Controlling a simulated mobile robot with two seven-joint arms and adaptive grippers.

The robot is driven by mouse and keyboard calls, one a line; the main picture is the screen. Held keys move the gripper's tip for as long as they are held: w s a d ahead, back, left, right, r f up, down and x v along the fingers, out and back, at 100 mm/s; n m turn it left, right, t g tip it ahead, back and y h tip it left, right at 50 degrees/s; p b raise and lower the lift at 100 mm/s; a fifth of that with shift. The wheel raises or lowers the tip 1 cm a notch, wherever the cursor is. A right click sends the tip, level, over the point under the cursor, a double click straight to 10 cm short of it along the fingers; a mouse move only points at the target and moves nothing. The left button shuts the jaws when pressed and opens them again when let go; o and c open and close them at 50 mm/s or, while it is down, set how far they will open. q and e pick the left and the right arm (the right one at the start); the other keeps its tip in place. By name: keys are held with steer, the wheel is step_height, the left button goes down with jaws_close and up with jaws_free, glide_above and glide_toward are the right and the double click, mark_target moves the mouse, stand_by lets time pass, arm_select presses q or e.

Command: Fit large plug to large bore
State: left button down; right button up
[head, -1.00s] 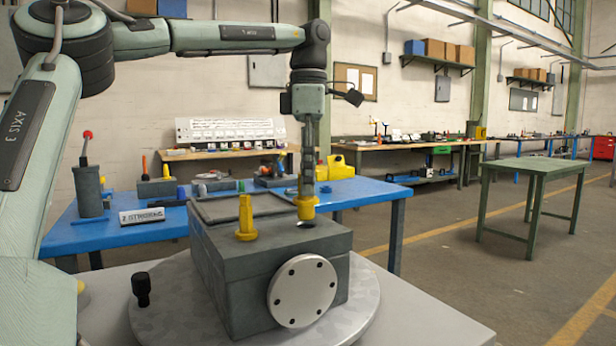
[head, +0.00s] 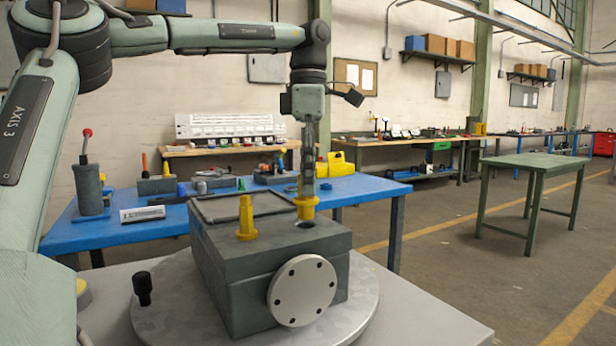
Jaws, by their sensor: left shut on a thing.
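A grey box-shaped housing (head: 262,262) sits on a round metal plate. A dark round bore (head: 306,224) is in its top face near the right edge. My left gripper (head: 306,190) points straight down and is shut on a yellow plug (head: 306,208). The plug is upright and looks just above or behind the bore, with the bore's opening visible below it. Whether the plug touches the housing top I cannot tell. A second yellow plug (head: 246,220) stands upright on the housing top to the left. My right gripper is not in view.
The round plate (head: 360,310) lies on a light grey table. A black knob (head: 142,289) stands on the plate at left. A round flange with bolt holes (head: 302,290) is on the housing front. A blue bench (head: 365,190) with parts is behind.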

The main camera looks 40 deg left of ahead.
mark_target(308, 200)
arm_select(q)
steer(key=shift+p, duration=0.5)
stand_by(0.7)
steer(key=shift+p, duration=0.35)
steer(key=shift+f+b, duration=0.85)
steer(key=shift+f, duration=1.25)
steer(key=c, duration=1.2)
jaws_free()
steer(key=r, duration=1.2)
steer(key=shift+w+a, duration=0.15)
steer(key=shift+w, duration=0.05)
